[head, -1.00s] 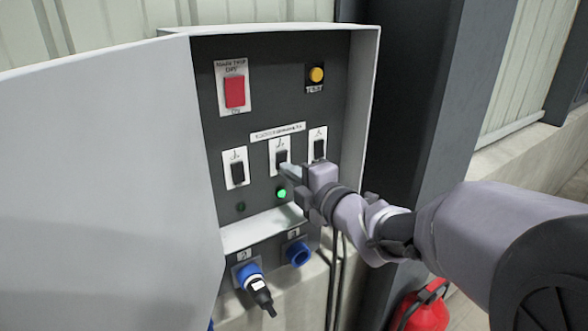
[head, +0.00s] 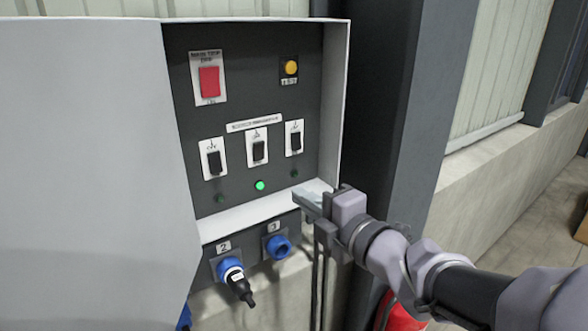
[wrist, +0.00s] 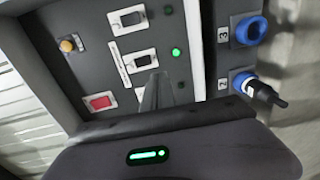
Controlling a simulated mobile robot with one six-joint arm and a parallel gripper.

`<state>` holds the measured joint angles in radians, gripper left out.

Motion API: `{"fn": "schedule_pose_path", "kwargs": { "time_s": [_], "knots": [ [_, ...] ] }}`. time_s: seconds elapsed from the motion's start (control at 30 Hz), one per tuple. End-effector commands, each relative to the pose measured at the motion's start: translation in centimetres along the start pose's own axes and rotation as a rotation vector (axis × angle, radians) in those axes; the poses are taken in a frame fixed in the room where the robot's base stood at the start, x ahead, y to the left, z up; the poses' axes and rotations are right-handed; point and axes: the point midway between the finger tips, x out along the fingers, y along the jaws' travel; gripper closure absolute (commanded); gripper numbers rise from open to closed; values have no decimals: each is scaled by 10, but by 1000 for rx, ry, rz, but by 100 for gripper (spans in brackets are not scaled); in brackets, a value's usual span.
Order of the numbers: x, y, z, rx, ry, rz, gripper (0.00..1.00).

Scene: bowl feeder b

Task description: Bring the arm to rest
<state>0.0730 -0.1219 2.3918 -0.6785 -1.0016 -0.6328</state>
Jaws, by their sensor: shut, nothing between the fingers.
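My gripper (head: 308,198) is shut and empty. In the head view it is in front of the lower right of the open switch cabinet, apart from the switches. In the wrist view its closed fingers (wrist: 155,95) point at the panel. The panel has three black switches in a row: left (head: 214,161), middle (head: 258,151) and right (head: 296,142). The green lamp (head: 260,185) below the middle switch is lit, and it also shows in the wrist view (wrist: 176,52). The lamps under the other two switches are dark.
The open cabinet door (head: 85,170) fills the left. A red main switch (head: 209,82) and a yellow test button (head: 291,67) are above. Below are a socket with a black plug (head: 239,287) and an empty blue socket (head: 278,247). A dark post (head: 385,120) and a red extinguisher (head: 402,318) are at right.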

Motion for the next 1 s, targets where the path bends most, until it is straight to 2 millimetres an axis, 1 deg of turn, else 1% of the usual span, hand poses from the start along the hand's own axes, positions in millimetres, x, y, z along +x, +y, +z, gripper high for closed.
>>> {"fn": "schedule_pose_path", "kwargs": {
  "time_s": [0.07,0.1,0.17,0.23,0.27,0.3,0.33,0.37,0.4,0.43,0.47,0.5,0.57,0.6,0.7,0.8,0.87,1.0],
  "knots": [
    [0,0,0,1,-2,0,100],
    [-1,-4,3,16,-16,-2,100],
    [-6,-19,16,90,-89,-13,100],
    [-24,-58,44,297,-267,-32,100],
    [-37,-81,58,427,-365,-39,100],
    [-59,-118,71,621,-497,-44,100],
    [-77,-146,76,774,-590,-47,100],
    [-94,-173,77,923,-674,-49,100],
    [-116,-209,72,1118,-775,-55,100],
    [-131,-235,64,1259,-841,-60,100],
    [-144,-260,53,1393,-900,-69,100],
    [-159,-289,36,1559,-969,-85,100],
    [-177,-325,7,1774,-1051,-116,100],
    [-186,-342,-11,1894,-1094,-139,100],
    [-200,-367,-48,2101,-1168,-193,100],
    [-206,-374,-66,2191,-1201,-225,100],
    [-207,-373,-68,2205,-1207,-231,100],
    [-208,-372,-68,2203,-1208,-231,100]
  ]
}}
